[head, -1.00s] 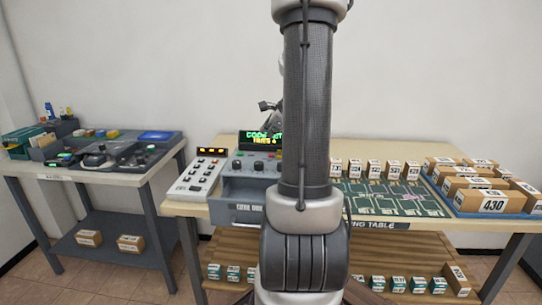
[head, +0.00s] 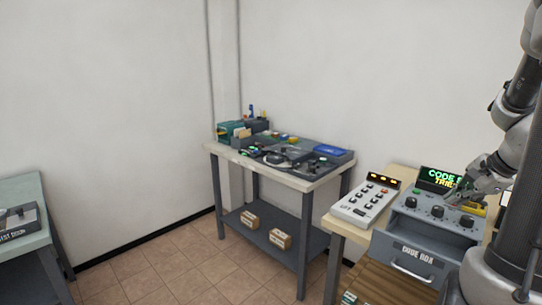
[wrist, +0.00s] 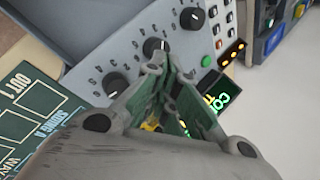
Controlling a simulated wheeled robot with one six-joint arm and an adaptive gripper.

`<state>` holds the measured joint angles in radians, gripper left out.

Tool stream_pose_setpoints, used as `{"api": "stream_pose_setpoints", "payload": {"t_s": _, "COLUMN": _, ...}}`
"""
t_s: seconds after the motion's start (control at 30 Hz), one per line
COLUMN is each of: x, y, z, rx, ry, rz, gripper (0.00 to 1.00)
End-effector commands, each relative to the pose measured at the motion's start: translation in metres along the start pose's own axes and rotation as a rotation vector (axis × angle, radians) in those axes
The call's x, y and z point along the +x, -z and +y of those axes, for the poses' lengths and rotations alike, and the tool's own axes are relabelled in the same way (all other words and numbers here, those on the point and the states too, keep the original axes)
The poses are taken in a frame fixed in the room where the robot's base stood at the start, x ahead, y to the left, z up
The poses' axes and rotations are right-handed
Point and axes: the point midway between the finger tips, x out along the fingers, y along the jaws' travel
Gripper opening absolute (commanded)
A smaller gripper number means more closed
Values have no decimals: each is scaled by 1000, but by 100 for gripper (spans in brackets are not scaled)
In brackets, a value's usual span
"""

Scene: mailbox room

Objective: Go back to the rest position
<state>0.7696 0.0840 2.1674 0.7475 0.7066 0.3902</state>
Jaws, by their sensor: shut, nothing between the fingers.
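My gripper (head: 458,196) is at the right of the head view, over the grey code box (head: 408,232). In the wrist view my gripper (wrist: 172,62) has its fingers together and empty, in front of the box's panel. The panel has black knobs (wrist: 117,83) and a green button (wrist: 207,61). The lit display (head: 436,178) with green and yellow text stands behind the knobs and is partly hidden by my gripper. I cannot tell whether the fingers touch the panel.
A white keypad unit (head: 366,201) stands left of the code box on the wooden table. A grey side table (head: 312,177) with trays and devices stands at the back wall, boxes (head: 250,219) on its shelf. A greenish table (head: 22,190) is at far left. The tiled floor between is clear.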

Motion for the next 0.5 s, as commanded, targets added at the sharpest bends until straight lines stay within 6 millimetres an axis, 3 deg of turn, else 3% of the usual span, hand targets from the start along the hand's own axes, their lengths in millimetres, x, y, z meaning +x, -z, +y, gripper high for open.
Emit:
{"api": "stream_pose_setpoints", "payload": {"t_s": 0.03, "x": -10, "y": -21, "z": 13, "rx": -145, "ry": -50, "rz": -21, "gripper": 0}}
{"api": "stream_pose_setpoints", "payload": {"t_s": 0.2, "x": -50, "y": -84, "z": 60, "rx": -682, "ry": -227, "rz": -88, "gripper": 0}}
{"api": "stream_pose_setpoints", "payload": {"t_s": 0.4, "x": -103, "y": -135, "z": 108, "rx": -1295, "ry": -377, "rz": -101, "gripper": 0}}
{"api": "stream_pose_setpoints", "payload": {"t_s": 0.5, "x": -120, "y": -152, "z": 118, "rx": -1493, "ry": -376, "rz": -62, "gripper": 0}}
